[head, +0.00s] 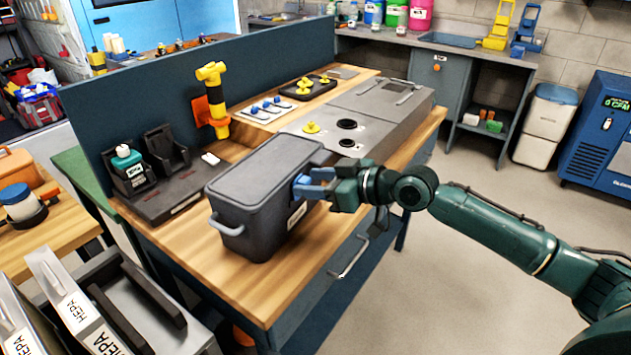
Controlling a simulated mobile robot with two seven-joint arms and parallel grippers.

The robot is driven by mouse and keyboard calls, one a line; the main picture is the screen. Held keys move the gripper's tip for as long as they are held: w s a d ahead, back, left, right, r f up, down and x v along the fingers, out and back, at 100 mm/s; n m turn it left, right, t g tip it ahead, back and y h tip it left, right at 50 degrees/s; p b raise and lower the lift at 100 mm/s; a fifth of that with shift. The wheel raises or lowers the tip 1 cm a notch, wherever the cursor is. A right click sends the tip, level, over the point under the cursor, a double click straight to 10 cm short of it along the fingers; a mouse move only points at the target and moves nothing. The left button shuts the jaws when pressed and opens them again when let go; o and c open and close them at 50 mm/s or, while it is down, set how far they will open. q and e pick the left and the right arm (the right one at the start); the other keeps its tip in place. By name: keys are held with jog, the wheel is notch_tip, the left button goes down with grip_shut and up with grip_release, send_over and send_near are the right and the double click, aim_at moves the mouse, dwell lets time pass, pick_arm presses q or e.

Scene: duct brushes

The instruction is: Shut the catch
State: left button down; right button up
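A dark grey lidded box (262,190) stands on the wooden workbench (290,285). Its lid (270,165) lies on top and looks down. A grey handle (226,228) shows on its near left end, and a white label (297,215) on its right side. My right gripper (303,185) is at the upper right side of the box, just under the lid edge, with its blue fingers at or very close to the wall. The fingers cover that spot, so I cannot make out the catch or whether they are apart. My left gripper is out of view.
HEPA-labelled cases (75,305) stand front left. The floor at right is clear.

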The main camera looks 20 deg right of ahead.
jog(key=shift+s+d, duration=0.1)
pick_arm(q)
jog(key=b, duration=0.1)
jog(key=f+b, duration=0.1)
jog(key=b, duration=0.1)
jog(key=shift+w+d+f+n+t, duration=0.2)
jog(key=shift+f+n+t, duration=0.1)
pick_arm(e)
jog(key=v, duration=1.2)
jog(key=shift+s+d, duration=0.25)
jog(key=shift+d, duration=0.05)
jog(key=shift+r, duration=0.15)
